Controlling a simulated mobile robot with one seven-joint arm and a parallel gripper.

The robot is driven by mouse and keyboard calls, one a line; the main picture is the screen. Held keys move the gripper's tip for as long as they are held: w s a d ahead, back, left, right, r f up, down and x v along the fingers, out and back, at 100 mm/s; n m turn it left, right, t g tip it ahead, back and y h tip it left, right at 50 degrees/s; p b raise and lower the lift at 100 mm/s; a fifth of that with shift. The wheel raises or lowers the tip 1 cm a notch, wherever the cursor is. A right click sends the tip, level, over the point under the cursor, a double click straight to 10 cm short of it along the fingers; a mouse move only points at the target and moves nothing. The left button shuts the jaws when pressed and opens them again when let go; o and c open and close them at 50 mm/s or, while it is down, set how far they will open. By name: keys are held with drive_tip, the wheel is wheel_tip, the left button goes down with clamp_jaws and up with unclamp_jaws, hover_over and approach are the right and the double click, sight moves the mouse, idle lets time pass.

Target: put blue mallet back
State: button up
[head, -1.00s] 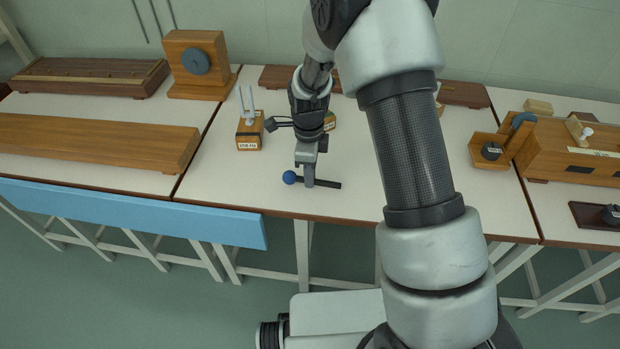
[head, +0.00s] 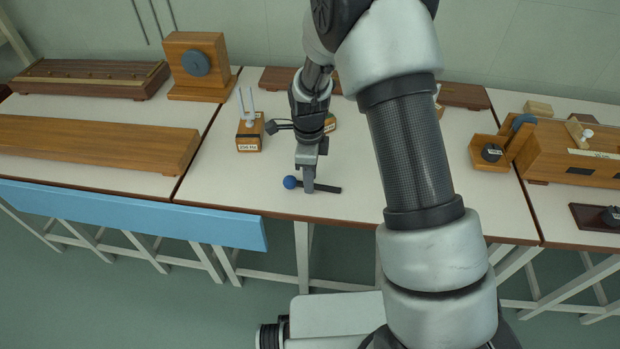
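The blue mallet has a round blue head (head: 290,182) and a dark handle (head: 328,189). It lies level across the picture, head to the left, over the front part of the middle bench (head: 235,190). My gripper (head: 308,188) points down onto the handle just right of the head. It appears shut on the handle, since the mallet shifts with it; the fingers overlap in this view. I cannot tell whether the mallet touches the bench top.
A tuning fork on a wooden box (head: 249,136) stands left of my gripper. Another wooden box (head: 330,123) is partly hidden behind my wrist. Dark wooden boards (head: 279,79) lie at the back. A wooden instrument (head: 585,155) stands on the right bench. The bench front is mostly clear.

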wheel_tip(320, 180, up, 19)
drive_tip(key=s+d+n+t+p, duration=0.1)
drive_tip(key=s+d+n+p, duration=0.1)
drive_tip(key=n, duration=0.1)
drive_tip(key=s+d+r+n+t, duration=0.2)
drive_tip(key=s+d+r+n, duration=0.2)
drive_tip(key=s+r+n, duration=0.3)
drive_tip(key=s+d+r+n+t, duration=0.2)
drive_tip(key=s+d+r+n, duration=0.3)
drive_tip(key=s+n, duration=0.5)
drive_tip(key=s+r, duration=0.2)
drive_tip(key=s, duration=0.2)
drive_tip(key=shift+r+t, duration=0.2)
drive_tip(key=shift+t, duration=0.1)
drive_tip(key=shift+s, duration=0.15)
